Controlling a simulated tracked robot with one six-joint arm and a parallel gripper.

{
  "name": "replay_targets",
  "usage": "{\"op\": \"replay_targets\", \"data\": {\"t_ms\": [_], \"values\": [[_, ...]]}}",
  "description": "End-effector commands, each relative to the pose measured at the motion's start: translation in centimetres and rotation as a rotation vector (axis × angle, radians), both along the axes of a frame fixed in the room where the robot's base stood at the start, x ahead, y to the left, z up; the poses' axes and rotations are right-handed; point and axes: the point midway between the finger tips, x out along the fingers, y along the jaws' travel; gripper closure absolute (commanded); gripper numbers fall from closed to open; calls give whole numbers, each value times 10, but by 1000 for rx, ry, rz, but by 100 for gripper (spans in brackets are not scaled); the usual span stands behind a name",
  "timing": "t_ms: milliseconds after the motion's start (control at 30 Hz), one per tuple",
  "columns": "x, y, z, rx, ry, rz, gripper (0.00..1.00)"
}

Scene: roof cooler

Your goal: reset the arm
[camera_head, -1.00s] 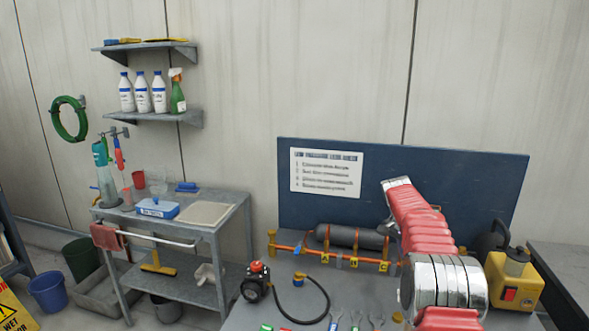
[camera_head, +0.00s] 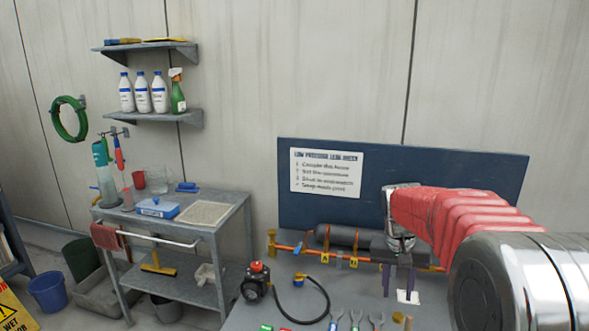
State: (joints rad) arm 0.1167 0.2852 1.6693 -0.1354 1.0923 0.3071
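My arm (camera_head: 450,215), with red sleeves and shiny metal joints, reaches in from the right over the grey workbench (camera_head: 245,318). Its wrist bends down in front of the blue board. My gripper (camera_head: 400,283) points downward with two dark fingers, apart from each other. I see nothing held between them. A small white piece (camera_head: 408,297) shows just below the fingertips; I cannot tell whether it touches them.
An orange pipe with a dark cylinder (camera_head: 345,237) runs behind my gripper. A black gauge unit (camera_head: 255,282) with a hose stands to the left. Several wrenches (camera_head: 356,320) lie at the front. A blue board (camera_head: 460,165) rises behind. A grey cart (camera_head: 230,205) stands left.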

Motion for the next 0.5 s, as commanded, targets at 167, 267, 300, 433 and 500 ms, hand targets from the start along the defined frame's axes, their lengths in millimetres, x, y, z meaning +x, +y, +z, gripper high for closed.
{"op": "replay_targets", "data": {"t_ms": [167,267,300,433,500], "values": [[-38,16,11,13,-22,87,67],[-58,25,16,18,-37,131,67],[-66,28,17,20,-42,148,67],[-93,38,21,26,-63,198,67],[-107,44,23,29,-73,223,67]]}}
